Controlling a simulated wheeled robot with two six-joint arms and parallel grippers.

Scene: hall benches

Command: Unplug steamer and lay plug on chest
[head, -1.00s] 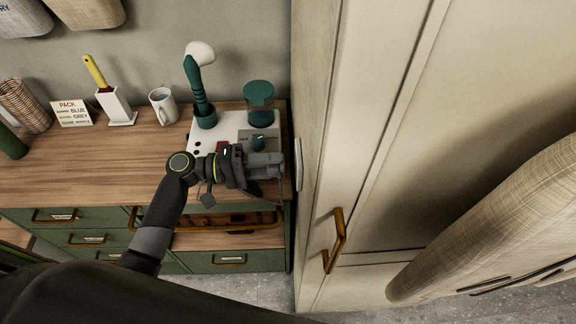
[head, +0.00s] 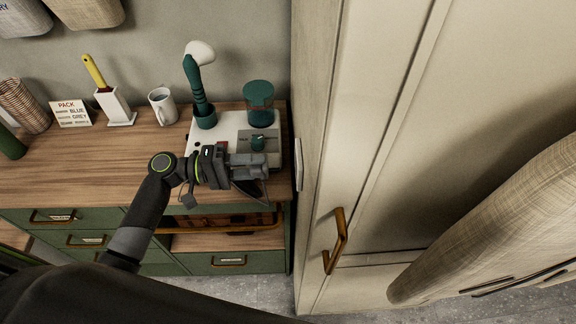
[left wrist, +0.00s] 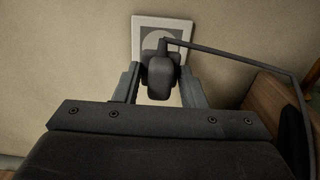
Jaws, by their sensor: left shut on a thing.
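The steamer is a white base (head: 232,127) with a green tank (head: 259,103) and a green wand (head: 198,85), on the wooden-topped chest (head: 90,160). My left gripper (head: 264,166) is above the chest's right end, pointing at the white wall socket (head: 298,165) on the cabinet's side. A gap shows between its fingertips and the socket in the head view. In the left wrist view, the gripper (left wrist: 160,82) is shut on the dark plug (left wrist: 160,76), in front of the socket plate (left wrist: 140,32). The plug's prongs are hidden. Its cord (left wrist: 240,58) bends away right and down. My right gripper is out of view.
A mug (head: 163,107), a white holder with a yellow-handled tool (head: 116,108), a sign card (head: 71,113) and a woven cup (head: 25,105) stand at the chest's back. The chest's left-middle top is bare. The tall cabinet (head: 330,130) blocks the right.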

